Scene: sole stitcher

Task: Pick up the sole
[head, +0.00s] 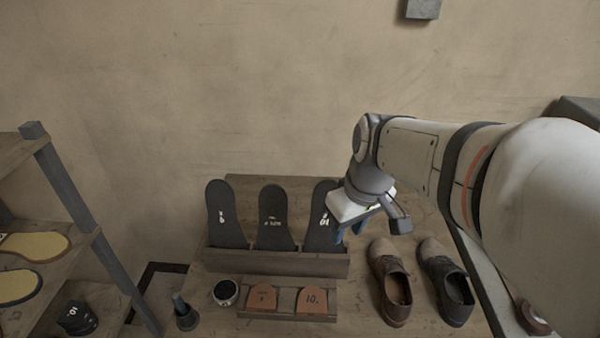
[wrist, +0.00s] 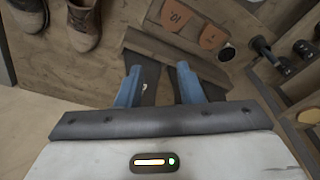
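Three black soles stand upright side by side in a wooden rack (head: 290,262): a left one (head: 227,212), a middle one (head: 271,220) and a right one (head: 321,212) marked 10. My gripper (head: 350,232), with blue fingers, hangs at the right sole's right edge and covers part of it. In the wrist view my gripper (wrist: 157,72) is open, its two fingers apart. A dark sole (wrist: 149,92) shows between them, nearer the left finger. I cannot tell whether either finger touches it.
Two orange-brown heel pieces (head: 262,298) sit in a low holder in front of the rack. A brown shoe (head: 391,285) and a dark shoe (head: 446,285) stand to the right. A round tin (head: 225,292) is at front left. A shelf (head: 70,265) with yellow soles is at far left.

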